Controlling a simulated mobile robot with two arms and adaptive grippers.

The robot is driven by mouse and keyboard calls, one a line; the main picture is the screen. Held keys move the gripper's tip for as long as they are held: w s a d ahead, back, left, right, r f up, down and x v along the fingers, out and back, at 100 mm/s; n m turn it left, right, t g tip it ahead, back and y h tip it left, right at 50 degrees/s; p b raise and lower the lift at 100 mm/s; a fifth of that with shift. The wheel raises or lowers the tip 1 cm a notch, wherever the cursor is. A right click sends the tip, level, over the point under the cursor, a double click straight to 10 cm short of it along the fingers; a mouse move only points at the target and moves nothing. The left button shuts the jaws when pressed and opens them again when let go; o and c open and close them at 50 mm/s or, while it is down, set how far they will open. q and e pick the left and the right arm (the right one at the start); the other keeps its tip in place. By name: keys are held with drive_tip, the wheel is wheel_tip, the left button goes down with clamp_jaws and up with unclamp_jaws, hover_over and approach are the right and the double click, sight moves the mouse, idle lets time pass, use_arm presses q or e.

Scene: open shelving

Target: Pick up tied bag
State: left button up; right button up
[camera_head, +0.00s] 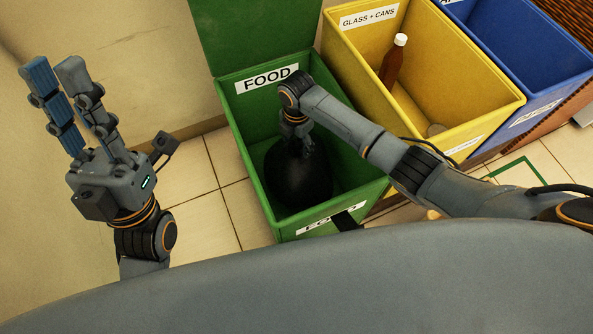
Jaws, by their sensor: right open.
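The black tied bag (298,180) sits inside the green FOOD bin (257,180). It is dark and rounded. My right arm reaches over the bin from the right, and my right gripper (308,150) points down into it at the top of the bag. The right gripper is open; its fingers are dark against the bag, so I cannot tell whether they touch it or where the knot is. My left gripper (56,72) is raised at the left, outside the bin, its two fingers pointing up, apart and empty.
The green bin's lid (250,35) stands open at the back. A yellow GLASS + CANS bin (455,90) holds a brown bottle (391,62). A blue bin (530,60) stands further right. Tiled floor (205,190) is clear left of the green bin, before a beige wall.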

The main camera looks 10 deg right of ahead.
drive_tip(key=shift+f, duration=0.15)
drive_tip(key=shift+c, duration=0.2)
clamp_jaws()
drive_tip(key=shift+r, duration=0.2)
